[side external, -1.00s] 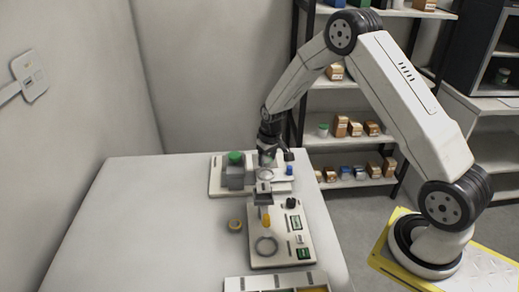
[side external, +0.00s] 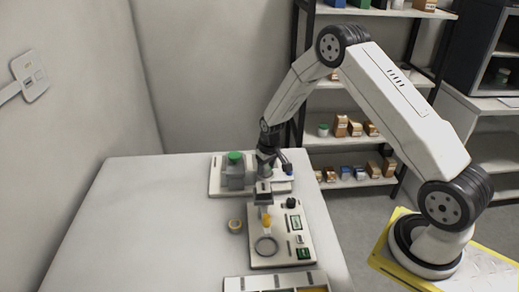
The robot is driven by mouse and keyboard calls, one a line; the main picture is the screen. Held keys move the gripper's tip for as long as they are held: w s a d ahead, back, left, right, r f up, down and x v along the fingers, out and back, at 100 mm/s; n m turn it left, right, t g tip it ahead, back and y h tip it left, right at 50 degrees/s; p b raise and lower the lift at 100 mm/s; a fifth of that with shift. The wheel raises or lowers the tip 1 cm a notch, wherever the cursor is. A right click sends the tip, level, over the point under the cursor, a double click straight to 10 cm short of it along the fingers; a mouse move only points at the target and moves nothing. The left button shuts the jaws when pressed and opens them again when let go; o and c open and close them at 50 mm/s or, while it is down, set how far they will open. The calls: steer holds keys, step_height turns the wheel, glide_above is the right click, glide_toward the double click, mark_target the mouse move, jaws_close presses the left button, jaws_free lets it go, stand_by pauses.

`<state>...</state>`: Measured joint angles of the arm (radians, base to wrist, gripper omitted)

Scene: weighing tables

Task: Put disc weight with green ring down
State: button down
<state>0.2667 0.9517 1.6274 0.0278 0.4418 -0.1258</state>
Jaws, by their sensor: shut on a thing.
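My gripper (side external: 266,172) points down over the back board (side external: 217,187), close to the right side of a grey block with a green top (side external: 236,158). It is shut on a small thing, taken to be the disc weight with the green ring. The weight is mostly hidden by the fingers and too small to make out, and no green ring shows. I cannot tell whether it touches the board. A blue-topped piece (side external: 290,170) stands just right of the gripper.
A front board (side external: 262,208) carries a grey ring (side external: 266,246), a yellow piece (side external: 267,220) and a black knob (side external: 290,203). A yellow-ringed disc (side external: 235,226) lies on the table (side external: 150,230). A sectioned tray (side external: 262,284) is at the near edge. The table's left is clear.

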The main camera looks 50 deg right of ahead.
mark_target(269, 171)
steer(key=shift+f, duration=0.3)
steer(key=shift+c, duration=0.5)
jaws_free()
steer(key=shift+r, duration=0.6)
step_height(269, 171, up, 12)
steer(key=s, duration=0.1)
steer(key=shift+s+a, duration=0.15)
steer(key=shift+s, duration=0.1)
